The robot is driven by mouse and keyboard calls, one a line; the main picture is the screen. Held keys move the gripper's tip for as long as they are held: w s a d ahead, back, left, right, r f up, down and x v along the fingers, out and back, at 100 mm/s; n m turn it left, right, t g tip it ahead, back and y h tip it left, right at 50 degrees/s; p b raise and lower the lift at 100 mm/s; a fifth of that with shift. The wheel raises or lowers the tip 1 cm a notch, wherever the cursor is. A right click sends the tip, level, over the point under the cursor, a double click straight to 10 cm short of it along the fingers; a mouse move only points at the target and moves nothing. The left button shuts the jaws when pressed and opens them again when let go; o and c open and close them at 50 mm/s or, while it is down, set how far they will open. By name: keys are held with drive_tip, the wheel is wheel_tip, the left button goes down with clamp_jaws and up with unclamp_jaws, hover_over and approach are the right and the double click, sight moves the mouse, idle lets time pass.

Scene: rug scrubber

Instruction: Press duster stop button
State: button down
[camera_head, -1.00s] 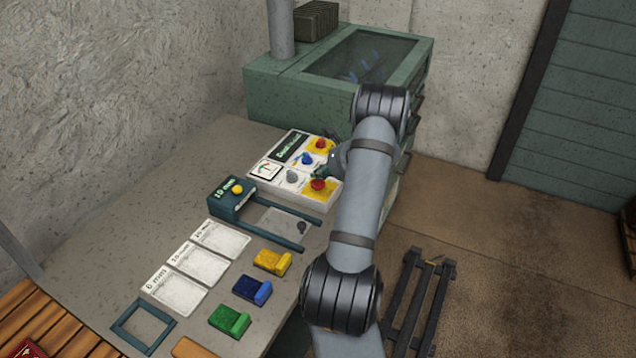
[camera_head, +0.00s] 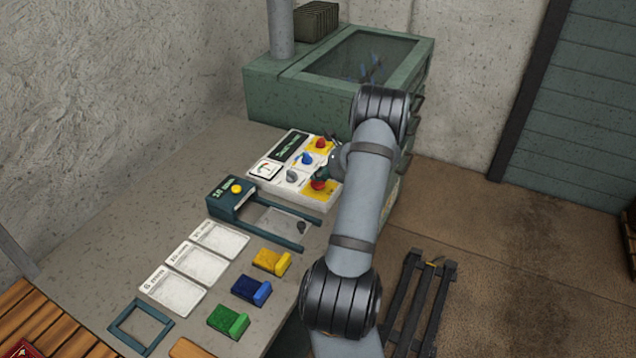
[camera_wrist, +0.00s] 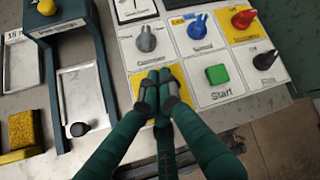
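The control panel (camera_head: 262,185) stands at the back of the table by the green machine. Its near-right yellow tile carries a red button (camera_head: 318,185), the likely stop button; its label is not readable. My gripper (camera_head: 321,174) is right at this button, with its fingers pointing down. In the wrist view my gripper (camera_wrist: 160,80) has its green fingertips together over the yellow tile (camera_wrist: 139,83), hiding the red button. Nothing shows between the fingers. I cannot tell whether they touch or press the button. The green Start button (camera_wrist: 217,74) is just right of the fingers.
Close by are the grey knob (camera_wrist: 146,40), blue knob (camera_wrist: 197,25), red knob (camera_wrist: 244,18) and black knob (camera_wrist: 265,60). A blue slide frame (camera_head: 226,200) lies in front of the panel. The green machine (camera_head: 300,100) with a glass top stands behind.

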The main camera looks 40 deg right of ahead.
sight(319, 184)
drive_tip(key=shift+f+b, duration=0.45)
drive_tip(key=shift+b, duration=0.1)
idle(0.4)
drive_tip(key=shift+r, duration=0.1)
drive_tip(key=shift+r+p, duration=0.55)
drive_tip(key=shift+r, duration=0.25)
drive_tip(key=shift+r, duration=0.1)
drive_tip(key=shift+r+p, duration=1.75)
drive_tip(key=shift+r, duration=0.7)
drive_tip(key=shift+f, duration=0.15)
